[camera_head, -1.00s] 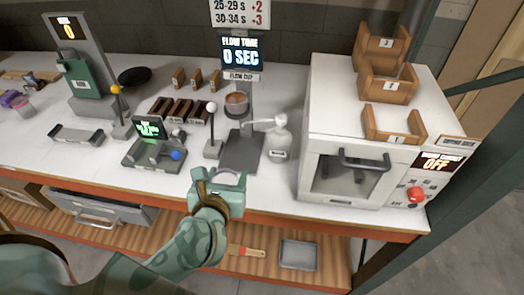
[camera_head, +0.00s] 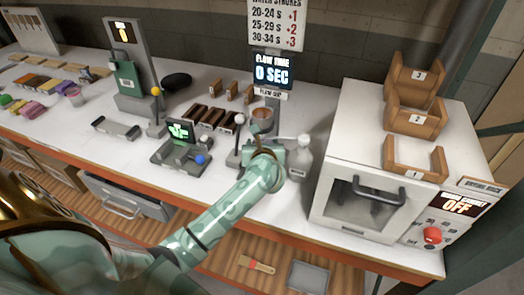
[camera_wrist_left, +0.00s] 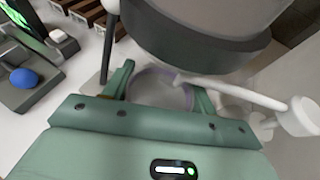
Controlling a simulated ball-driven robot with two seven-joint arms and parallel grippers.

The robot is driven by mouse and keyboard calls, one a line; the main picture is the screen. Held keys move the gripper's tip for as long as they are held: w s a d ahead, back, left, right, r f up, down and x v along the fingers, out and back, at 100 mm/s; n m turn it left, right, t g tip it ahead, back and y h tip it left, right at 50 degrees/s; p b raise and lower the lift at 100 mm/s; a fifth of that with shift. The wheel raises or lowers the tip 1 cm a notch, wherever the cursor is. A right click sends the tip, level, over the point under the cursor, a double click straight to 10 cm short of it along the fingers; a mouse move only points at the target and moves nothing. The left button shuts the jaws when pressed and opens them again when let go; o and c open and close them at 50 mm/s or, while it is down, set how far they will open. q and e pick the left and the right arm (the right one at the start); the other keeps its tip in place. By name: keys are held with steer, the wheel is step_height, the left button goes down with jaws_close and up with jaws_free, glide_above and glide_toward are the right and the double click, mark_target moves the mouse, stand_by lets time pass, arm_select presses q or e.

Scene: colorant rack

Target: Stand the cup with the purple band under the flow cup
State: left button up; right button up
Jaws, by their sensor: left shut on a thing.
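The flow cup (camera_head: 262,117) hangs on its stand beneath the "0 SEC" display. In the left wrist view the grey underside of the flow cup (camera_wrist_left: 205,45) fills the top middle. My left gripper (camera_head: 264,150) is at the flow cup stand, just in front of and below the flow cup. It is shut on the cup with the purple band, a clear cup whose purplish rim (camera_wrist_left: 162,86) shows between the fingers in the left wrist view. The rim appears just below the flow cup; the cup's lower part is hidden. My right gripper is not in view.
A pale bottle (camera_head: 300,160) stands close to the right of the gripper; its spout reaches across in the wrist view. A white-knobbed post (camera_head: 240,140) and a scale (camera_head: 180,150) stand to the left. The drying oven (camera_head: 365,180) is farther right.

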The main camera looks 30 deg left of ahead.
arm_select(q)
steer(key=shift+w+a+f, duration=0.1)
steer(key=shift+w+a, duration=0.2)
steer(key=shift+w, duration=0.15)
steer(key=shift+f+b, duration=0.45)
steer(key=shift+f, duration=1.2)
steer(key=shift+f, duration=0.15)
steer(key=o, duration=1)
steer(key=shift+s+d+r, duration=0.15)
steer(key=shift+r, duration=0.15)
steer(key=p+v, duration=0.2)
steer(key=v, duration=0.9)
steer(key=shift+s+d, duration=0.2)
steer(key=shift+s, duration=0.1)
